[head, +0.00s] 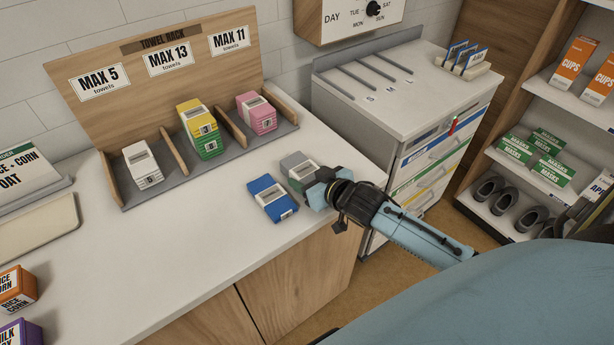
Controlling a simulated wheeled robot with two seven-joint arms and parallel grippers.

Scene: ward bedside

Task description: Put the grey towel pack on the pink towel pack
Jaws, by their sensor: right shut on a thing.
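The grey towel pack (297,165) is on the counter or just above it, right of the blue towel pack. My right gripper (318,186) is shut on the grey pack at its near right side and hides part of it. The pink towel pack (258,114) stands in the right compartment of the towel rack (186,104), under the "MAX 11" label, with nothing on top of it. My left gripper is not in view.
The blue towel pack (271,198) lies beside the grey one. Yellow and green packs (203,129) are stacked in the rack's middle compartment, and a white pack (142,166) is in the left one. Wooden dividers (231,126) separate the compartments. A drawer cabinet (395,100) stands to the right.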

